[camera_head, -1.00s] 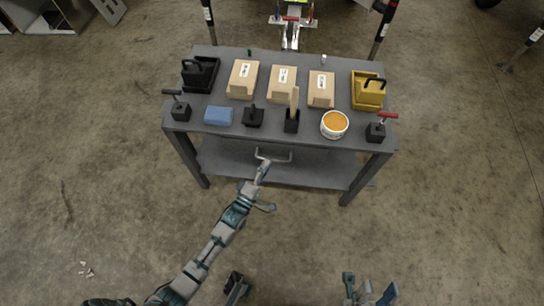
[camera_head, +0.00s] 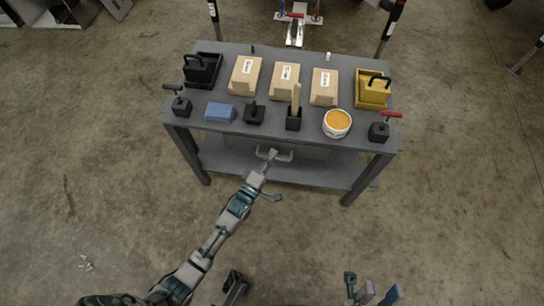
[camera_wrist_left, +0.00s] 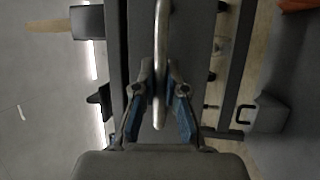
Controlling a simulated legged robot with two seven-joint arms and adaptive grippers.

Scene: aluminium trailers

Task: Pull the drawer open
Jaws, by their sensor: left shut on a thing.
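The drawer (camera_head: 312,154) is under the front edge of the grey workbench (camera_head: 350,140). Its dark front is mostly in shadow, and I cannot tell whether it stands out at all. A pale metal bar handle (camera_head: 286,157) is on its front. My left gripper (camera_head: 271,156) reaches up to the handle from the lower left and is shut on it. In the left wrist view the handle (camera_wrist_left: 161,40) runs between the two blue-padded fingers of the left gripper (camera_wrist_left: 160,105). My right gripper (camera_head: 370,288) is at the bottom edge, away from the bench, with fingers apart.
The bench top carries several tan boxes (camera_head: 285,82), a black bin (camera_head: 202,70), a yellow bin (camera_head: 372,90), a blue block (camera_head: 220,113) and a white tub of orange stuff (camera_head: 337,123). A lower shelf (camera_head: 310,176) lies below. The floor in front is clear.

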